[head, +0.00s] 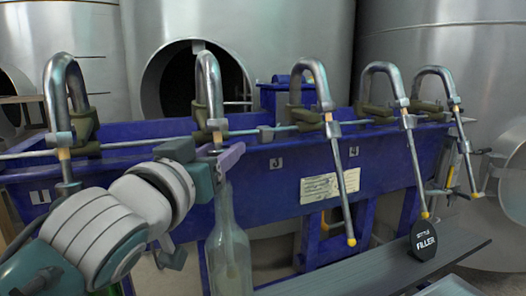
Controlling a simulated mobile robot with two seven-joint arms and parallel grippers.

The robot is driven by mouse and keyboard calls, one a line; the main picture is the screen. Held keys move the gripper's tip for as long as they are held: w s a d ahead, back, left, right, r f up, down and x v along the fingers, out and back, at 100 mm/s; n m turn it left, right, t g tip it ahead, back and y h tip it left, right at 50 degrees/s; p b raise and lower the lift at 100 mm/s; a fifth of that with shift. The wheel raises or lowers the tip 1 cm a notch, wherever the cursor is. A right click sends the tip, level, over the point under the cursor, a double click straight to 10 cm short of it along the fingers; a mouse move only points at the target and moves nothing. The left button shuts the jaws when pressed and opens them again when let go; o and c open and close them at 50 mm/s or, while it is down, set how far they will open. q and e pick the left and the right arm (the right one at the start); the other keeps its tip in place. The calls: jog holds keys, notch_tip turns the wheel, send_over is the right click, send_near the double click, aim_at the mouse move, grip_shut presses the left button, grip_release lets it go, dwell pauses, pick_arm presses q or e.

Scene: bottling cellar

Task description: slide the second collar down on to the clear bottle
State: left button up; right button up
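The clear bottle (228,245) stands upright under the second spout, its neck just below my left gripper. The second spout (208,75) curves down over it. The second collar (217,125) is a grey piece on that spout, with a yellow band below it, above the bottle's mouth and apart from it. My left gripper (205,154) is at the spout just below the collar, with a lilac finger on its right side. The gripper's body hides the bottle's mouth, and whether the fingers close on anything cannot be made out. My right gripper is not in view.
A blue filler trough (290,160) spans the view, with several other spouts, each with a grey collar. The third spout's tube (339,185) hangs right of the bottle. A dark shelf (375,268) with a black filler sign (424,241) stands front right. Steel tanks stand behind.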

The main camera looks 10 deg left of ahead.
pick_arm(q)
jog(key=c, duration=0.4)
notch_tip(320, 180, down, 2)
jog(key=shift+s+d+f+b, duration=0.1)
jog(key=shift+s+f+b, duration=0.1)
jog(key=shift+b, duration=0.55)
jog(key=shift+r, duration=0.1)
jog(key=o, duration=0.5)
jog(key=s, duration=0.3)
jog(key=s+p, duration=0.1)
jog(key=s, duration=0.6)
jog(key=shift+a+p, duration=0.35)
jog(key=shift+w, duration=0.1)
